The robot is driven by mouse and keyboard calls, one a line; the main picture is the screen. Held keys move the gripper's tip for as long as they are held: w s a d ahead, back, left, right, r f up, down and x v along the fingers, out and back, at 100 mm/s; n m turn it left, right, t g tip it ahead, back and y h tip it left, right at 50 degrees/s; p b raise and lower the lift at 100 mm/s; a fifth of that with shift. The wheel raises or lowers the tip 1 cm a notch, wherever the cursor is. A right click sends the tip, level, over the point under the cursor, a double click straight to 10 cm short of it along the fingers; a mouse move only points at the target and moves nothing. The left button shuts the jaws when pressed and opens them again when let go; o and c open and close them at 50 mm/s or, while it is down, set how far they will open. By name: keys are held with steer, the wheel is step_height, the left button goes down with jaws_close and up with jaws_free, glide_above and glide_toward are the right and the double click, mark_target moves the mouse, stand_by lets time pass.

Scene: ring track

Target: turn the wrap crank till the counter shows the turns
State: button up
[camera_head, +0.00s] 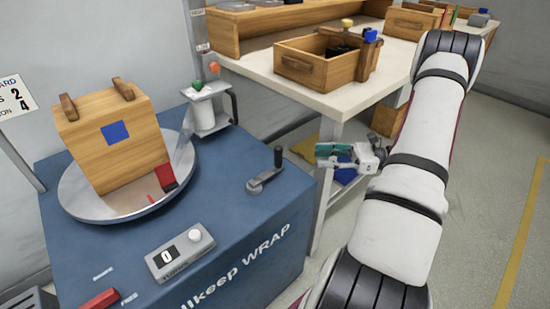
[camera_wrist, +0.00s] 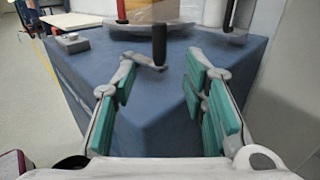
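The wrap crank (camera_head: 262,182) sits on the blue wrap machine's top, near its right edge, with its black handle (camera_head: 279,157) upright. The counter box (camera_head: 180,252) at the machine's front shows 0 and has a white knob. My gripper (camera_head: 326,154) is to the right of the crank, apart from it. In the wrist view my gripper (camera_wrist: 160,75) is open and empty, its teal-padded fingers spread wide. The crank handle (camera_wrist: 159,45) shows ahead, between the fingers in the picture and beyond their tips.
A wooden crate (camera_head: 112,140) with a blue square stands on the round turntable (camera_head: 82,205). A white roll (camera_head: 208,112) on a post stands behind. A workbench (camera_head: 345,100) with wooden boxes is at the back. A sign (camera_head: 14,97) at the left is partly cut off.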

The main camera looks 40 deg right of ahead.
mark_target(278, 167)
steer(key=b+x, duration=0.2)
steer(key=x, duration=1.1)
steer(key=shift+b, duration=0.35)
jaws_close()
